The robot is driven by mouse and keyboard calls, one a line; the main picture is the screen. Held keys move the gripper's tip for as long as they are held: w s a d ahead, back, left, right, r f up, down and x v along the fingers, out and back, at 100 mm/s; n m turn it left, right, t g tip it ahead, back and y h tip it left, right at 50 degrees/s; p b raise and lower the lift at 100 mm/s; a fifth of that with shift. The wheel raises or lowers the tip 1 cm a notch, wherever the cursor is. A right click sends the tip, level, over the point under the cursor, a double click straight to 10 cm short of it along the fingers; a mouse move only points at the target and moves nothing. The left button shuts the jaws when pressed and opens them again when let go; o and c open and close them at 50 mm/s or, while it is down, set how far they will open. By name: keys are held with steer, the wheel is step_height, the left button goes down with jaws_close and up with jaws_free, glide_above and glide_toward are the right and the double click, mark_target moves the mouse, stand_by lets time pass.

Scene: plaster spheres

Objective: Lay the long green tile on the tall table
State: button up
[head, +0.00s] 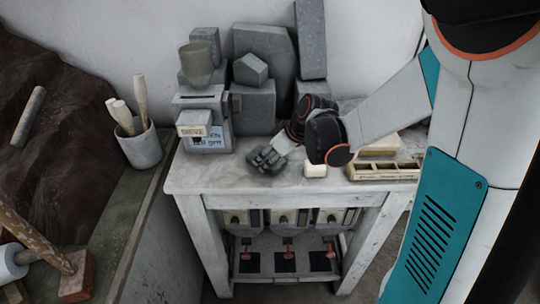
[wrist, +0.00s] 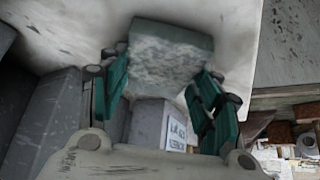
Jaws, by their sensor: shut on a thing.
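The tall table (head: 185,180) is a worn white table in the middle of the head view, with its top partly covered by grey blocks. My gripper (head: 266,158) is low over the front middle of its top. In the wrist view, my gripper (wrist: 162,65) has its teal fingers on both sides of a mottled grey-green piece, which I take to be the green tile (wrist: 170,50). Its full length does not show there. In the head view the tile cannot be told apart from the fingers. I cannot tell whether it touches the tabletop.
A grinder-like machine (head: 205,105) with a sign stands left of my gripper. Grey blocks (head: 262,50) crowd the back. A pot of tools (head: 141,150) stands on the left bench.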

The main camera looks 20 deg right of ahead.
steer(key=shift+f, duration=0.15)
steer(key=o, duration=1.5)
steer(key=shift+c, duration=0.2)
steer(key=shift+r+p, duration=1.35)
steer(key=shift+r, duration=0.65)
steer(key=shift+s, duration=0.1)
